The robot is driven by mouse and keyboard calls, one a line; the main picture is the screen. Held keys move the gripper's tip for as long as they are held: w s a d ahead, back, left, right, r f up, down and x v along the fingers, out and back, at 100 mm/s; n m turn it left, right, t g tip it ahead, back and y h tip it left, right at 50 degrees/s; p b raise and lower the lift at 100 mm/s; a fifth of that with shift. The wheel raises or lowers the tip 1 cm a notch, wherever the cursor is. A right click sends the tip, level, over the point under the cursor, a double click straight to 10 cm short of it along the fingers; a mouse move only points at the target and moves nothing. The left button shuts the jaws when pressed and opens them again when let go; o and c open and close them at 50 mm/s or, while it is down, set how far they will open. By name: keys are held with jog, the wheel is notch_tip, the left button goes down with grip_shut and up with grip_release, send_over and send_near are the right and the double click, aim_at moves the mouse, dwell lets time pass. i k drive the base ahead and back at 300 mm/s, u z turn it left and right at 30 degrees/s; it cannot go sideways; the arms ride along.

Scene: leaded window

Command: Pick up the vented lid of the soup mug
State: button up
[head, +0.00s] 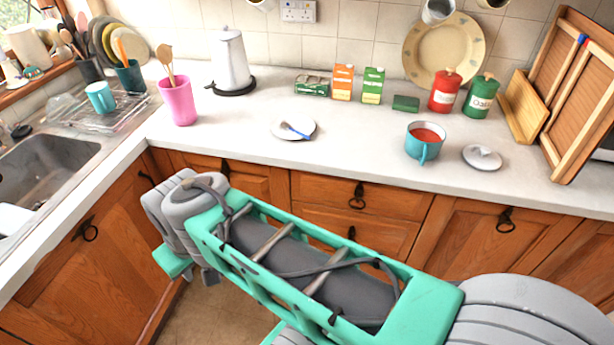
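The soup mug (423,146) is teal with red-orange soup in it. It stands upright and uncovered on the worktop at the right, its handle towards me. The vented lid (482,158) is a pale grey disc with a raised knob. It lies on the worktop just right of the mug, apart from it, near the front edge. Vent holes are too small to make out. My green and grey arm crosses the lower picture, in front of the drawers and well away from the lid. My gripper's fingers do not show.
A red canister (444,94) and a green canister (480,98) stand behind the mug and lid. Wooden boards (579,95) lean at the right. A small plate (294,130) with a blue-handled utensil lies left of the mug, with clear worktop between.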

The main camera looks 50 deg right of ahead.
aim_at(482, 159)
jog(key=z, duration=2.55)
